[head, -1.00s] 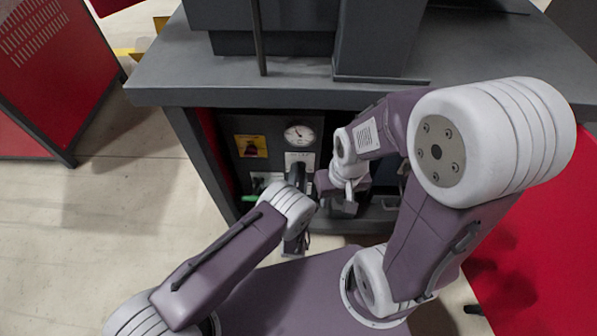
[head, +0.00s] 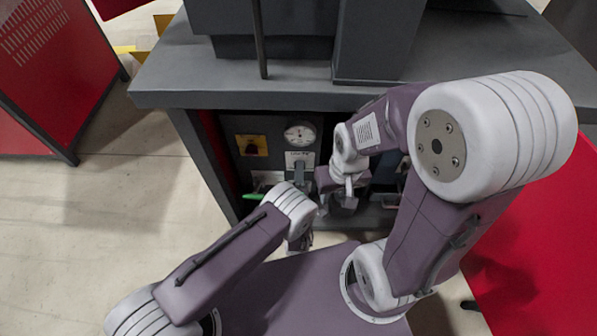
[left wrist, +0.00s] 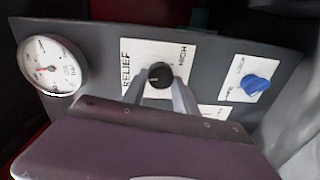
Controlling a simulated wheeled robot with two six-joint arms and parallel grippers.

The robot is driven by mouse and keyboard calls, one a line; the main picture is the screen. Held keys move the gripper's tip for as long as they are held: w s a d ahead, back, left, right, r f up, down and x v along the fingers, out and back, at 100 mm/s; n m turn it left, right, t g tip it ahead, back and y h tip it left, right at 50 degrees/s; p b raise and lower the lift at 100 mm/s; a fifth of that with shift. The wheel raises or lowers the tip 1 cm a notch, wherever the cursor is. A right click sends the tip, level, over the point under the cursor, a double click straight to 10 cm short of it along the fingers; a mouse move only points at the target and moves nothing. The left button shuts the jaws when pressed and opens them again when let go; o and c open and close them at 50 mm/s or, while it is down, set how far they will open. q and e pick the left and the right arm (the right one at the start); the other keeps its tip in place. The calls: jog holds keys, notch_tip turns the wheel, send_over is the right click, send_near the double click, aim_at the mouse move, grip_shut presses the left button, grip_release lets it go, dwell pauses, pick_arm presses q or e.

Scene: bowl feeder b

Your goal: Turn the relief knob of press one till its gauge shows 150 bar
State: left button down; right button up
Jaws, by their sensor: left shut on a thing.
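The black relief knob (left wrist: 159,75) sits on a white plate marked RELIEF and HIGH in the left wrist view. My left gripper (left wrist: 161,88) is shut on this knob, one finger on each side. The round white gauge (left wrist: 52,66) is left of the knob; its needle is visible, but the scale is too small to read. In the head view the gauge (head: 299,134) is on the dark panel under the press table, above my left gripper (head: 300,174). My right gripper (head: 345,199) hangs right of it; its fingers are too small to judge.
A blue knob (left wrist: 257,84) is on the same panel, right of the relief knob. A yellow plate with a black switch (head: 252,145) is left of the gauge. The grey table edge (head: 230,96) overhangs the panel. A red panel (head: 525,250) stands at the right.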

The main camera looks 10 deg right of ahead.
pick_arm(q)
jog(key=shift+d+m, duration=0.1)
jog(key=shift+m, duration=0.2)
dwell(0.4)
jog(key=c, duration=1)
grip_release()
jog(key=shift+o, duration=0.2)
